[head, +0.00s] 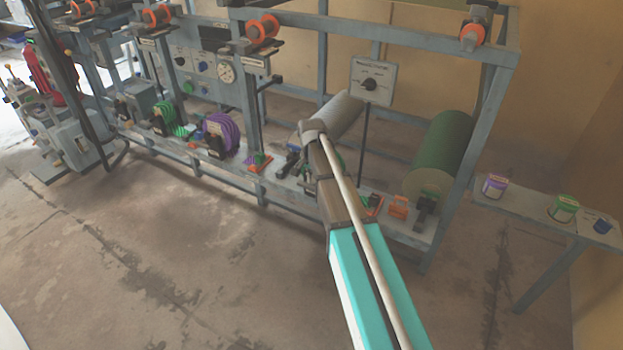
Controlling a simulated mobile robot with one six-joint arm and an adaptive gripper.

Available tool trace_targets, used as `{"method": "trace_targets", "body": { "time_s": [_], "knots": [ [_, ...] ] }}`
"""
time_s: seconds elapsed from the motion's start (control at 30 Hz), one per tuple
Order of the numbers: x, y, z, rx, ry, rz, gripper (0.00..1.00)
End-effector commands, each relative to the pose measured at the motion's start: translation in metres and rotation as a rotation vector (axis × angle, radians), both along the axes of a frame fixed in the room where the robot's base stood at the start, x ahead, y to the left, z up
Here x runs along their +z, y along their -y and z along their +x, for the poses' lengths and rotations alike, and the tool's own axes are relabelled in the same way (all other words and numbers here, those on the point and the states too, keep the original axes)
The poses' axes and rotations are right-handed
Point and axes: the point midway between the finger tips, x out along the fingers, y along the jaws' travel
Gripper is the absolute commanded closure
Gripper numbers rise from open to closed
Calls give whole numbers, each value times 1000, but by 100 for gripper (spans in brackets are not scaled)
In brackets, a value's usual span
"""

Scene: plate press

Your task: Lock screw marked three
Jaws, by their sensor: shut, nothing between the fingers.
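My arm reaches up from the lower right of the head view and ends in front of the grey roller (341,110). My gripper (290,160) appears as a small dark shape below the arm's end, over the machine's low shelf; it is shut and empty. Its fingertips are hard to separate from the dark parts there. I cannot pick out a screw marked three, as no number is readable. Orange round parts sit on the upper frame, one at the middle (263,30) and one at the far right (473,35).
A green roller (441,150) stands right of my arm. Purple coils (222,135) and green coils (167,117) lie left on the shelf. A side table (530,203) holds small tins. The floor in front is clear.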

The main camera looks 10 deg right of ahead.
Motion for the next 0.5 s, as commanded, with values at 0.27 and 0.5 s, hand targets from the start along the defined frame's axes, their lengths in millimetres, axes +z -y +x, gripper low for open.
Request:
{"method": "trace_targets", "body": {
  "time_s": [0.27, 0.5],
  "knots": [
    [-13, 0, 0, 0, 0, 0, 100],
    [-14, 0, 0, 0, 0, 0, 100]
  ]
}}
